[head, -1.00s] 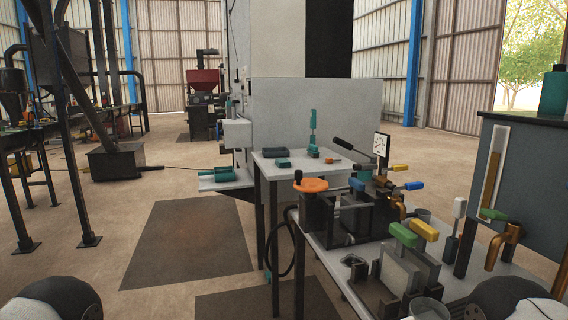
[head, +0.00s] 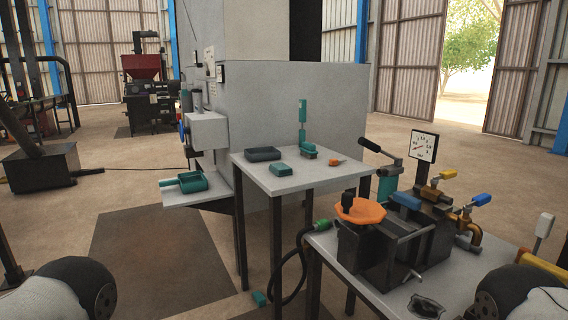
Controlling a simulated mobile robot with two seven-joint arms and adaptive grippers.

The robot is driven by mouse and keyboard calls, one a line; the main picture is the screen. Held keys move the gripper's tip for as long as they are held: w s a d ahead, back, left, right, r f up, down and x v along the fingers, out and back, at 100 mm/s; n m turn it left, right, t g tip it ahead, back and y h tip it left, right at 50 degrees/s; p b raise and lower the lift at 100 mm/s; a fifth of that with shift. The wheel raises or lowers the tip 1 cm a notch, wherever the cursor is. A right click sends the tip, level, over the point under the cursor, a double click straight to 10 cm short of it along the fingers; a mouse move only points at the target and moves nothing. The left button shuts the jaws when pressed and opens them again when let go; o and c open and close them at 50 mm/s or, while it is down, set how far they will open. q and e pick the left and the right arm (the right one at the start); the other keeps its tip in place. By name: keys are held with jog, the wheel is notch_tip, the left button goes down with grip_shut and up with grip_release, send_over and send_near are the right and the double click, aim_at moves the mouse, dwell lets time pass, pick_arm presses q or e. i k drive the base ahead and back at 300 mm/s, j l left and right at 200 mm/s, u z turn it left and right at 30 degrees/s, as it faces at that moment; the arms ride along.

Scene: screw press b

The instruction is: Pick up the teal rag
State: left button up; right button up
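No thing in view is plainly a rag. A small flat teal block (head: 281,169) lies on the white table (head: 282,184) in the middle of the head view and may be the rag; I cannot tell for sure. A small teal piece (head: 260,298) lies on the floor near the table's legs, too small to make out. A teal scoop-like tray (head: 193,182) sits on the low shelf at the left. My grippers are both out of view; only rounded parts of my arms show in the bottom corners.
A dark tray (head: 262,154), a teal upright tool (head: 303,118) and an orange-handled item (head: 338,162) share the white table. A bench with an orange handwheel (head: 360,211) and gauge (head: 424,145) stands at right. A black hose (head: 283,295) hangs between. Floor at left is open.

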aim_at(279, 169)
jog(key=i+j+z, duration=0.1)
jog(key=i+j, duration=0.15)
jog(key=i+j+z, duration=0.1)
jog(key=i+j, duration=0.15)
jog(key=i+j+z, duration=0.1)
jog(key=i+j, duration=0.15)
jog(key=j, duration=0.15)
jog(key=i+j+z, duration=0.1)
jog(key=j, duration=0.25)
jog(key=i+j+z, duration=0.1)
jog(key=i+j, duration=0.25)
jog(key=i+j+z, duration=0.1)
jog(key=j, duration=0.3)
jog(key=i+j+z, duration=0.1)
jog(key=i+j, duration=0.15)
jog(key=j, duration=0.15)
jog(key=i+j+z, duration=0.1)
jog(key=j, duration=0.3)
jog(key=i, duration=0.1)
